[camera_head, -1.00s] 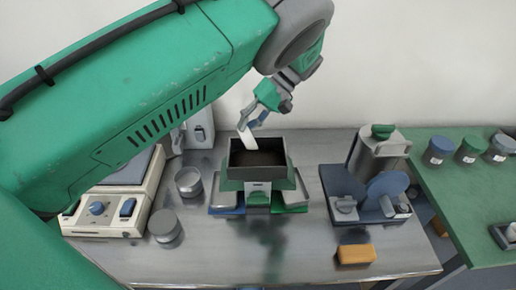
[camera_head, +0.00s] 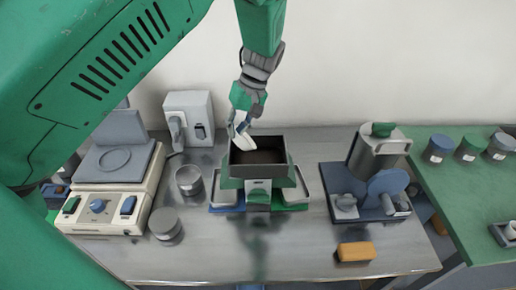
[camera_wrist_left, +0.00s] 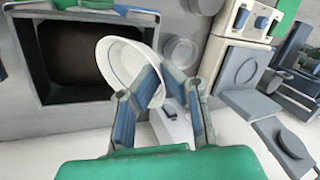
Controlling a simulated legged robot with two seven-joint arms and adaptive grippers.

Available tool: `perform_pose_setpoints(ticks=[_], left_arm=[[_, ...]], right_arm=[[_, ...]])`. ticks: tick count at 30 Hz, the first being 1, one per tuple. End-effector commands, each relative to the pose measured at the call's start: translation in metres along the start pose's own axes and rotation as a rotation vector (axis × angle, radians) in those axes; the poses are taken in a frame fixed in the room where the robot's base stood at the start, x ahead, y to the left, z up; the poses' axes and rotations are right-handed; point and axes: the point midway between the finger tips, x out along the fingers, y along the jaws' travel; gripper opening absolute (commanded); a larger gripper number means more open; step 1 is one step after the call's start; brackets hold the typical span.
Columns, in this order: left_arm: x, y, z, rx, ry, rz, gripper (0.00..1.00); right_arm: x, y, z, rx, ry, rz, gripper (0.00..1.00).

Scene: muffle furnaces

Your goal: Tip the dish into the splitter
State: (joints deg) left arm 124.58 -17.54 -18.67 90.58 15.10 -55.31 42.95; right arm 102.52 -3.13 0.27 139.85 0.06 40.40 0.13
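The white dish (camera_head: 242,138) is tilted at the back left of the splitter hopper (camera_head: 238,171), its lower edge close to or over the rim. My left gripper (camera_head: 240,118) is above it, shut on the dish's rim. In the left wrist view the shallow oval dish (camera_wrist_left: 122,68) is at the fingertips (camera_wrist_left: 160,80), beside the hopper (camera_wrist_left: 72,97); its visible inside looks white and bare. The hopper's inside is dark brown; I cannot tell material from shadow. Pans sit left (camera_head: 226,196) and right (camera_head: 294,194) of the splitter. My right gripper is out of view.
A scale (camera_head: 118,193) and two round metal containers (camera_head: 188,180) (camera_head: 165,224) stand left. A grey-blue machine (camera_head: 368,180) stands right, with an orange block (camera_head: 356,252) in front. Lidded jars (camera_head: 468,149) stand on the green bench. The front of the metal table is mostly clear.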

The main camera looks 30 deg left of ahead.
Motion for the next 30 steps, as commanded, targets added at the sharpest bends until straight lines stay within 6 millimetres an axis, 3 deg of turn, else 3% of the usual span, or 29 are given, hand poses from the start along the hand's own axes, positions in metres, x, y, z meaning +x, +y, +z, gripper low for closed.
perform_pose_setpoints(ticks=[8, 18, 30], left_arm=[[0.002, -0.002, 0.001, -0.002, -0.004, 0.022, 0.0], [0.023, -0.01, 0.002, -0.005, -0.006, 0.322, 0.0], [0.024, -0.011, 0.002, -0.003, -0.003, 0.364, 0.0]], right_arm=[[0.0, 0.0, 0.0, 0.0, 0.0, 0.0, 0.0], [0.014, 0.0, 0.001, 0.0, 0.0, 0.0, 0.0], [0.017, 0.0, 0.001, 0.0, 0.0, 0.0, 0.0]])
